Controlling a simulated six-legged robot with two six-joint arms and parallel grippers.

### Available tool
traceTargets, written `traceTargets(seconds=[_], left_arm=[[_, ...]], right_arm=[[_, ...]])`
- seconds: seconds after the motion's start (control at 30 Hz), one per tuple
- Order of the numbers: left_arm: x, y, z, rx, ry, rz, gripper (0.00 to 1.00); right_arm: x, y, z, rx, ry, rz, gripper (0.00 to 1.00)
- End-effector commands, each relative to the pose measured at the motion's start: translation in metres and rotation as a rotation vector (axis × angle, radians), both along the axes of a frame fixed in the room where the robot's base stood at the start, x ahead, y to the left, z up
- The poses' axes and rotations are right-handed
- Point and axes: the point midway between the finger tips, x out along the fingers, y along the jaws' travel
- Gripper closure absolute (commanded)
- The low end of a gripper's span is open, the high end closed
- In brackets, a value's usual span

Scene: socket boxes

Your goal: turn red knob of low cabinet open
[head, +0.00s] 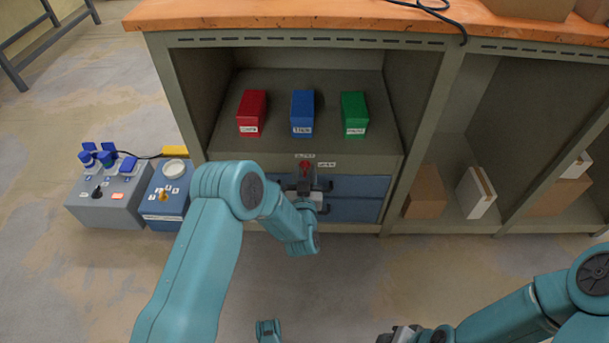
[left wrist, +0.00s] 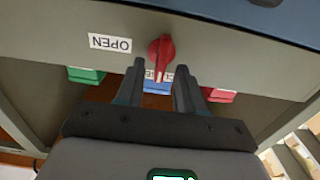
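The red knob (head: 305,168) sits on the grey front of the low cabinet (head: 225,158), above the blue drawers. My left gripper (head: 306,185) is at the knob. In the left wrist view its fingers (left wrist: 160,74) are spread, one on each side of the knob's line, with a gap visible between them and the knob. My right gripper (head: 397,335) is only partly visible at the bottom edge, so its fingers are unclear.
Red (head: 252,113), blue (head: 302,114) and green (head: 354,115) boxes stand on the shelf above. Dark handles on the blue drawers (head: 352,187) stick out near my left gripper. Two socket boxes (head: 108,200) (head: 166,195) stand on the floor at left. Floor before the cabinet is clear.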

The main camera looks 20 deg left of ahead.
Motion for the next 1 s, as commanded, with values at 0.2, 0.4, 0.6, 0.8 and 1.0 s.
traceTargets(seconds=[0.2, 0.4, 0.6, 0.8, 1.0], left_arm=[[0.0003, 0.0003, 0.0005, 0.0, 0.0, 0.0, 0.63], [0.0002, 0.0002, 0.0004, 0.0, 0.0, 0.001, 1.0], [0.0001, 0.0, 0.0002, 0.007, 0.002, 0.001, 1.0], [0.0002, -0.0009, -0.0003, 0.063, 0.018, 0.001, 1.0], [0.0006, -0.0027, -0.001, 0.195, 0.056, 0.0, 1.0]], right_arm=[[0.0002, 0.0, 0.0003, 0.0, -0.001, 0.0, 0.57], [0.0001, 0.0, 0.0003, 0.0, 0.0, 0.0, 0.57], [0.0, 0.0, 0.0, 0.0, 0.0, 0.0, 0.57], [0.0009, -0.0002, -0.0018, -0.001, -0.003, 0.0, 0.57], [0.0029, -0.0005, -0.005, -0.002, -0.01, -0.001, 0.57]])
